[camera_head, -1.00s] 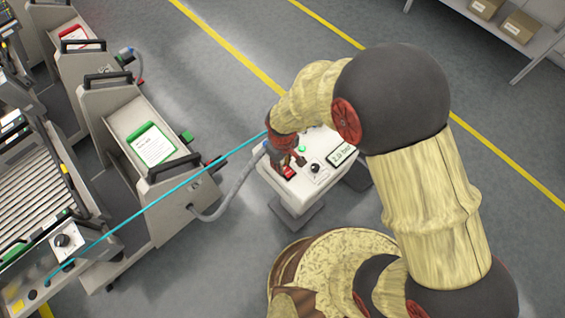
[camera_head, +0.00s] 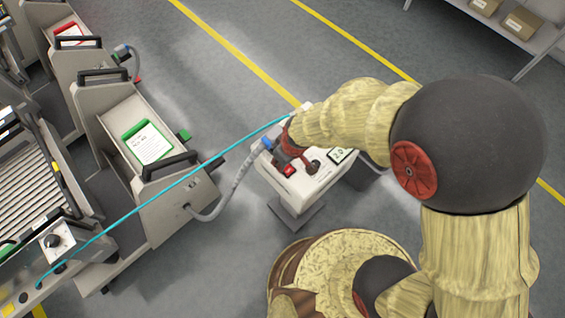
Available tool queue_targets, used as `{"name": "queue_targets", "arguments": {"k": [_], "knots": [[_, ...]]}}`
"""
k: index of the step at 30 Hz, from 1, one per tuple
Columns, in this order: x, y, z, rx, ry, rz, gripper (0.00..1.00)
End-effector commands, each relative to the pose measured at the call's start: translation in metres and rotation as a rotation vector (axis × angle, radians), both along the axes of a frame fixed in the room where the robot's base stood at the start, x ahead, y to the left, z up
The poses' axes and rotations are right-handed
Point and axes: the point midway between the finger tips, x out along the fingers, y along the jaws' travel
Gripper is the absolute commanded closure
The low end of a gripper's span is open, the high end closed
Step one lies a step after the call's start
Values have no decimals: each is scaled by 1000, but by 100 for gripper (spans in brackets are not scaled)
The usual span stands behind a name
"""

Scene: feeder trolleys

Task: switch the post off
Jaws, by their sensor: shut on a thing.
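The post (camera_head: 300,196) is a white box on a grey foot, standing on the floor mid-picture. A red switch (camera_head: 289,170) is on its top near the left front edge. A dark round knob (camera_head: 313,167) is right of the switch, partly covered. A display (camera_head: 340,155) at the right is partly hidden by my arm. My gripper (camera_head: 307,163) reaches down over the post top from behind, its fingers at the knob. It looks shut on the knob, though the contact is small and partly hidden. The green lamp is hidden.
A grey hose (camera_head: 233,183) runs from the nearest trolley (camera_head: 180,205) to the post. A cyan line (camera_head: 170,187) crosses from the roller bench (camera_head: 30,190) at left to the post. Trolleys stand at upper left. A shelf with boxes (camera_head: 522,27) is at upper right. Floor behind is clear.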

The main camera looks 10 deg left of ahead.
Motion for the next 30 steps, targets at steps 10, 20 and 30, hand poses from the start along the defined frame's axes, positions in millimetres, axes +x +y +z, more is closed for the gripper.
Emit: {"name": "queue_targets", "arguments": {"k": [10, 20, 30], "knots": [[0, -2, -2, 81, -76, -3, 100], [-2, -4, 1, 127, -116, 0, 100], [-2, -4, 3, 130, -117, 0, 100]]}}
